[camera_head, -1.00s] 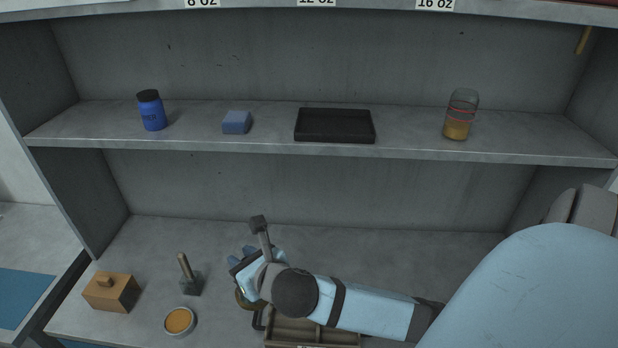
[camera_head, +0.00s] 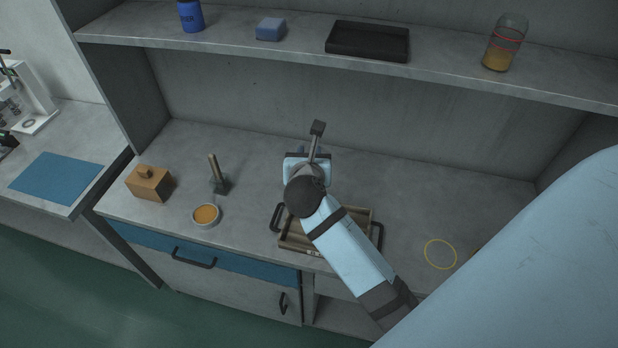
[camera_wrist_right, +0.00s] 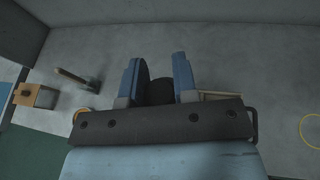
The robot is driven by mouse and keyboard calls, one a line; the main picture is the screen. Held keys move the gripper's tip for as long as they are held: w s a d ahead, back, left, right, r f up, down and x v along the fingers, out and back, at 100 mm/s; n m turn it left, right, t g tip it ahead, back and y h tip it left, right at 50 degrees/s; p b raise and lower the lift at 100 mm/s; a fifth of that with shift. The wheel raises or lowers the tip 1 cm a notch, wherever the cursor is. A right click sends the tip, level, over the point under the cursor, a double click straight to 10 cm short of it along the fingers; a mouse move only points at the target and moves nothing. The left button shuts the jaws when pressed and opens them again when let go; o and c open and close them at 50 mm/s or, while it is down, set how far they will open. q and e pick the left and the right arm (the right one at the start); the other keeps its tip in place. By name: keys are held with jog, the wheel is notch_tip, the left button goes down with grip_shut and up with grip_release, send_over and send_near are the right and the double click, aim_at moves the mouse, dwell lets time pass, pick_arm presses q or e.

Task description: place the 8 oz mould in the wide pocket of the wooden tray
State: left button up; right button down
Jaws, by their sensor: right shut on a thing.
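The wooden tray (camera_head: 371,213), with dark handles at its sides, lies on the lower counter. It is partly hidden under my right forearm, so its pockets hardly show. In the right wrist view a bit of the tray (camera_wrist_right: 222,96) shows beyond my right finger. My right gripper (camera_wrist_right: 158,72) is shut on a dark rounded thing, the 8 oz mould (camera_wrist_right: 161,92), seen between its blue fingers. In the head view this gripper (camera_head: 303,157) is above the tray's back left part, and the mould is hidden under the wrist. My left gripper is out of view.
Left of the tray are a dish of orange stuff (camera_head: 206,214), a dark tool with a wooden handle (camera_head: 218,178) and a knobbed wooden box (camera_head: 150,184). A yellow ring (camera_head: 440,254) lies to the right. A shelf (camera_head: 290,45) runs above the back. The counter's back right is clear.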

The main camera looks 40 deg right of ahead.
notch_tip(320, 180, down, 17)
jog(key=b, duration=1.3)
jog(key=c, duration=0.9)
grip_release()
jog(key=shift+f, duration=0.1)
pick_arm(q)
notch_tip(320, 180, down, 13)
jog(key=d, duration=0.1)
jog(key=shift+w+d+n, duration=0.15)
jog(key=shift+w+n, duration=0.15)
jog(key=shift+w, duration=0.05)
